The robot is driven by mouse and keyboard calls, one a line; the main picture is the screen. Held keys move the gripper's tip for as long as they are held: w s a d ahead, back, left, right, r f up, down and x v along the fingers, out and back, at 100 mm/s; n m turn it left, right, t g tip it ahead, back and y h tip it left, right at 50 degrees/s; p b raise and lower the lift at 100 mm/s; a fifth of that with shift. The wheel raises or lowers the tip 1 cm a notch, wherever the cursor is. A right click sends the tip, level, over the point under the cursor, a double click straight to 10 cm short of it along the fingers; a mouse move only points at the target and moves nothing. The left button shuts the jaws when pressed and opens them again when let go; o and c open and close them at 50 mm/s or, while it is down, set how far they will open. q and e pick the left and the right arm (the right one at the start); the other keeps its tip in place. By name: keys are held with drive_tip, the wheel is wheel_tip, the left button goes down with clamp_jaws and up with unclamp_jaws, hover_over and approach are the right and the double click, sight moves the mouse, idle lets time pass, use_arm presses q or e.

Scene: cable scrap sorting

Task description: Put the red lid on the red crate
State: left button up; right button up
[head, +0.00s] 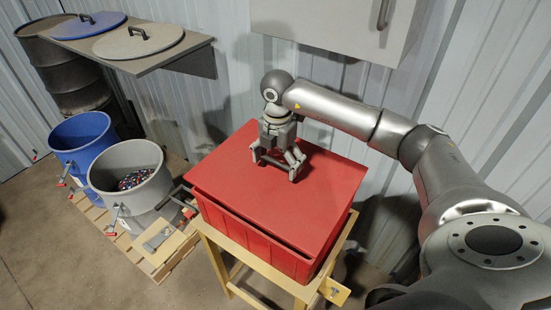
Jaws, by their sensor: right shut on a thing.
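The red lid (256,196) is a flat panel lying over the top of the red crate (252,236), covering nearly all of its opening. A dark gap shows between the lid's front edge and the crate's rim, so the lid looks slightly raised or askew there. My right gripper (278,168) comes down from above at the lid's back part and is shut on the lid; its fingers hide the exact grip point. My left gripper is not in view.
The crate stands on a yellow wooden stand (262,268). A blue drum (80,140) and a grey drum (128,196) with mixed scrap stand on a pallet at left. A shelf (190,53) holds a blue lid (88,25) and a grey lid (138,42). A grey cabinet (340,22) hangs behind.

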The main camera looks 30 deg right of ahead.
sight(276, 170)
drive_tip(key=f+b, duration=0.1)
drive_tip(key=f, duration=0.2)
drive_tip(key=shift+w+f+b, duration=0.15)
drive_tip(key=shift+w+b, duration=0.2)
drive_tip(key=shift+w, duration=0.05)
drive_tip(key=shift+s+f, duration=0.1)
drive_tip(key=shift+f, duration=0.2)
drive_tip(key=shift+f+b, duration=0.3)
drive_tip(key=shift+b, duration=0.15)
drive_tip(key=shift+f, duration=0.4)
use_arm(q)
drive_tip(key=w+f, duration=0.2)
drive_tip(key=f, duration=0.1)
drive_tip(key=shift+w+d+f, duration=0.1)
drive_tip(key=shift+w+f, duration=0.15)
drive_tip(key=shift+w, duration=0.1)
